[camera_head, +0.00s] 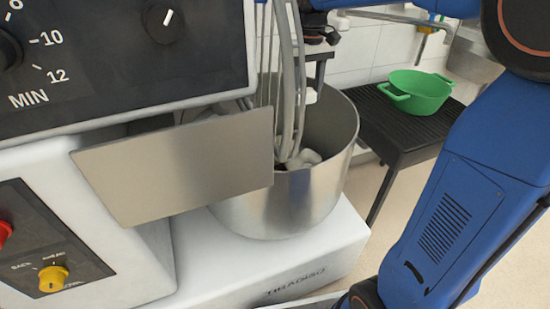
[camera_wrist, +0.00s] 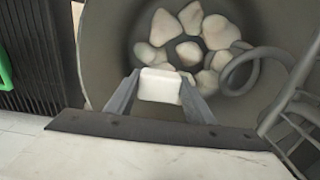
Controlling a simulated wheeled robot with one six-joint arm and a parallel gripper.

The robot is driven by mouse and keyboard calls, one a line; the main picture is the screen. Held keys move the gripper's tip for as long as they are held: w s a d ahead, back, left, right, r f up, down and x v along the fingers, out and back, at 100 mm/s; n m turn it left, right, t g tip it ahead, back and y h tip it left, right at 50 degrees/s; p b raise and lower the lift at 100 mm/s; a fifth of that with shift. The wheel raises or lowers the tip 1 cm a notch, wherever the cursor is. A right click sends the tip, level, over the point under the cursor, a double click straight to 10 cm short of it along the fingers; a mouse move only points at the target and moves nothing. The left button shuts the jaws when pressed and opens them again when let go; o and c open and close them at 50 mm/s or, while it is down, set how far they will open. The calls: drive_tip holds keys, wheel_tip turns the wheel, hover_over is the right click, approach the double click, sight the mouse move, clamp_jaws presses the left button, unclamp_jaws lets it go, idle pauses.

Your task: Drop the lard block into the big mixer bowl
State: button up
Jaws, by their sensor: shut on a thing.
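The big mixer bowl (camera_head: 285,208) is a steel bowl standing on the white mixer base in the head view. Its grey inner wall (camera_wrist: 108,48) fills much of the wrist view, with several pale lumps (camera_wrist: 188,53) at the bottom. My gripper (camera_wrist: 160,76) is shut on the lard block (camera_wrist: 160,88), a small white block with rounded edges. The block is between the two fingers, above the bowl's inside. In the head view the lard block (camera_head: 311,95) shows small behind the mixer's wire tool, inside the rim line. My gripper there is partly hidden by that tool.
The mixer's wire whisk (camera_head: 290,75) hangs into the bowl, close beside my gripper. A flat metal plate (camera_head: 180,170) covers the bowl's left front. A green pot (camera_head: 418,92) stands on a dark slatted table (camera_head: 372,117) at the right.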

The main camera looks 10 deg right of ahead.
drive_tip(key=shift+f, duration=0.55)
drive_tip(key=o, duration=1.2)
drive_tip(key=shift+c, duration=0.2)
drive_tip(key=shift+r, duration=0.1)
wheel_tip(320, 180, up, 17)
drive_tip(key=shift+r, duration=0.15)
drive_tip(key=shift+s, duration=0.1)
